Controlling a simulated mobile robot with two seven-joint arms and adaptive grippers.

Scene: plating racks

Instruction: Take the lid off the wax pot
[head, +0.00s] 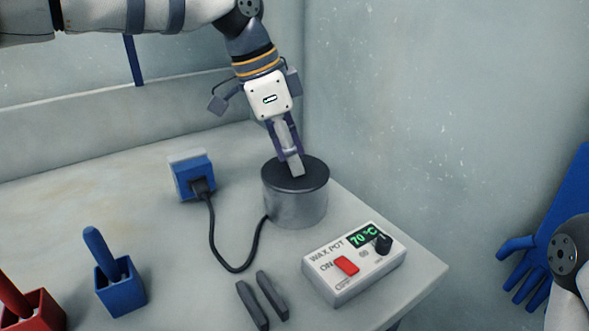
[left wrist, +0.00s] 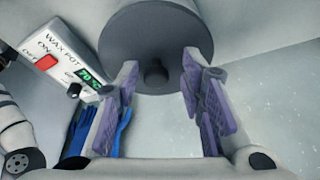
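The wax pot (head: 295,208) is a grey metal cylinder on the bench, upright, with a dark flat lid (head: 314,174) on top. My left gripper (head: 294,168) points down at the lid from above. In the left wrist view its fingers (left wrist: 160,72) are apart, one on each side of the knob, with gaps to it. In the head view the fingers hide the knob. My right gripper is not in view.
A control box (head: 354,265) reading 70 °C stands in front of the pot. A blue plug block (head: 192,176) with a black cable (head: 212,240) is left. Two dark bars (head: 262,298), a blue holder (head: 121,288) and a red holder (head: 35,312) are nearer. Blue gloves (head: 520,268) hang right.

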